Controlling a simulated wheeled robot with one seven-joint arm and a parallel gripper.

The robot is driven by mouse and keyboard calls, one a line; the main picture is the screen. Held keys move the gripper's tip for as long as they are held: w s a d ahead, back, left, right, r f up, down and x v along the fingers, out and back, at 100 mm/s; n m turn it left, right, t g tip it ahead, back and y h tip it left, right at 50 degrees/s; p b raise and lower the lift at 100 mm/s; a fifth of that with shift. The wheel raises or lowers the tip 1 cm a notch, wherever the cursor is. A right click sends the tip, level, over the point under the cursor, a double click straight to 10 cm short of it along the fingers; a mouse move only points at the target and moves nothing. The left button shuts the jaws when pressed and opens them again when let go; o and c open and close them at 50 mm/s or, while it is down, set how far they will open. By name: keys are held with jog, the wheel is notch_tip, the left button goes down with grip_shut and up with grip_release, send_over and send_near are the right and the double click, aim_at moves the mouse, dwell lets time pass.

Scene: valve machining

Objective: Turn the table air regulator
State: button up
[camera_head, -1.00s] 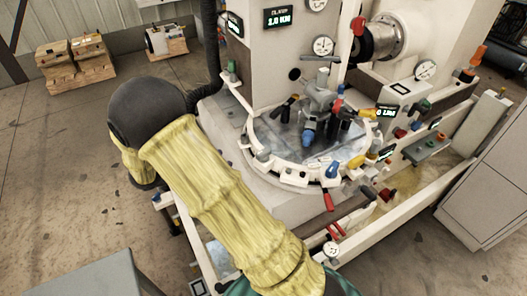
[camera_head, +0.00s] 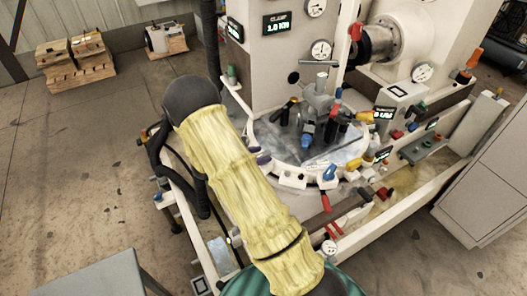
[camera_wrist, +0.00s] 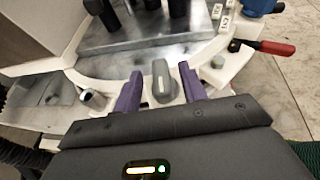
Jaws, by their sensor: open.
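A grey rounded knob (camera_wrist: 161,80) sits on the white rim of the round table, in the wrist view. I cannot read a label on it, so whether it is the table air regulator is unclear. My gripper (camera_wrist: 160,71) has two purple fingers, spread apart, one on each side of the knob. Whether they touch it is hard to tell.
The round metal table (camera_head: 338,152) carries a clamp fixture with dark handles. A grey second knob (camera_wrist: 92,97) stands left of my fingers. White rails surround the machine.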

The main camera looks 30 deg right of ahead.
jog(key=shift+x, duration=0.9)
grip_shut()
jog(key=shift+m+g, duration=0.4)
jog(key=shift+g, duration=0.1)
jog(key=m+g+b, duration=0.1)
jog(key=m+g, duration=0.4)
jog(key=shift+w+f+g, duration=0.1)
jog(key=shift+g, duration=0.2)
jog(key=m+g+y+b, duration=0.1)
jog(key=m+g+y, duration=0.1)
jog(key=m+g, duration=0.2)
jog(key=shift+y+b, duration=0.3)
jog(key=shift+g, duration=0.3)
